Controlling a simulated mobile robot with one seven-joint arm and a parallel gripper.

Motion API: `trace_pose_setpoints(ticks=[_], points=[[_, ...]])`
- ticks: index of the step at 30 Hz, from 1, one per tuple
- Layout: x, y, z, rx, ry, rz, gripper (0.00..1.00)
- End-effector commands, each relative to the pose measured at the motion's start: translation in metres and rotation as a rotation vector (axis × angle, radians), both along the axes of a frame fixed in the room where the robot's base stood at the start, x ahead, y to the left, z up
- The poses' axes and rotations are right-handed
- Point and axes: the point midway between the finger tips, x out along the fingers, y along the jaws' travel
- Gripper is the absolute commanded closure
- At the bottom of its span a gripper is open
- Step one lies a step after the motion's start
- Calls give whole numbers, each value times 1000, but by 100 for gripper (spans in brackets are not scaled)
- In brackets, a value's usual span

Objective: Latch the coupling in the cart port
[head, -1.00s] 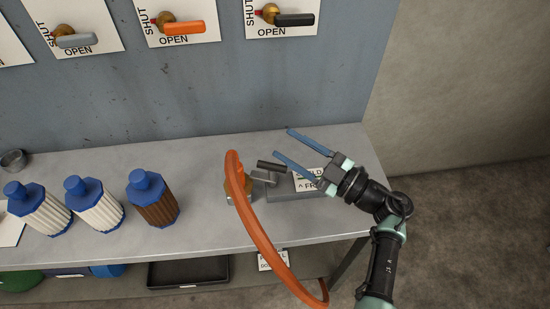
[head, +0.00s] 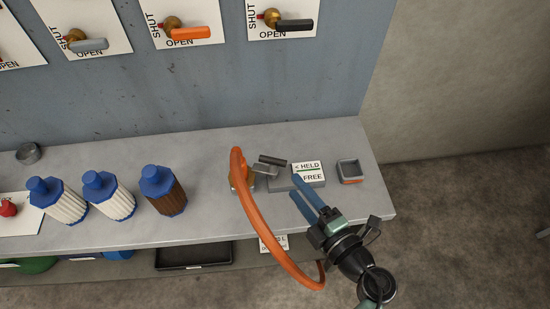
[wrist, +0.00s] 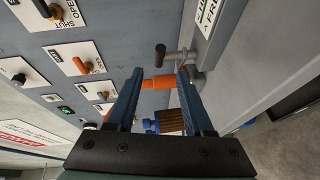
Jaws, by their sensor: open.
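The orange hose (head: 262,225) arches up from below the bench to a brass-coloured fitting (head: 240,182), mostly hidden behind it. To its right is the grey port block (head: 315,182), with a label (head: 306,171) reading HELD and FREE. A lever with a dark handle (head: 272,160) sits at the block's left end; the handle also shows in the wrist view (wrist: 160,55). My gripper (head: 295,187) is open and empty at the block's front side. In the wrist view, the orange hose (wrist: 158,83) appears between the fingertips (wrist: 160,78), beyond them; contact cannot be told.
Several blue-capped bottles (head: 163,190) stand left of the hose. Valve panels (head: 185,28) hang on the wall behind. A black tray (head: 194,255) lies on the lower shelf.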

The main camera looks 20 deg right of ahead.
Motion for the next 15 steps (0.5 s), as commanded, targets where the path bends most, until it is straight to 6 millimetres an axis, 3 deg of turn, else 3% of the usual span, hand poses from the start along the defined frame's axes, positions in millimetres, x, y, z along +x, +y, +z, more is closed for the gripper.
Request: trace_pose_setpoints(ticks=[9, 15], points=[[67, 9, -10, 3, -2, 3, 48], [93, 12, -13, 2, -2, 1, 48]])
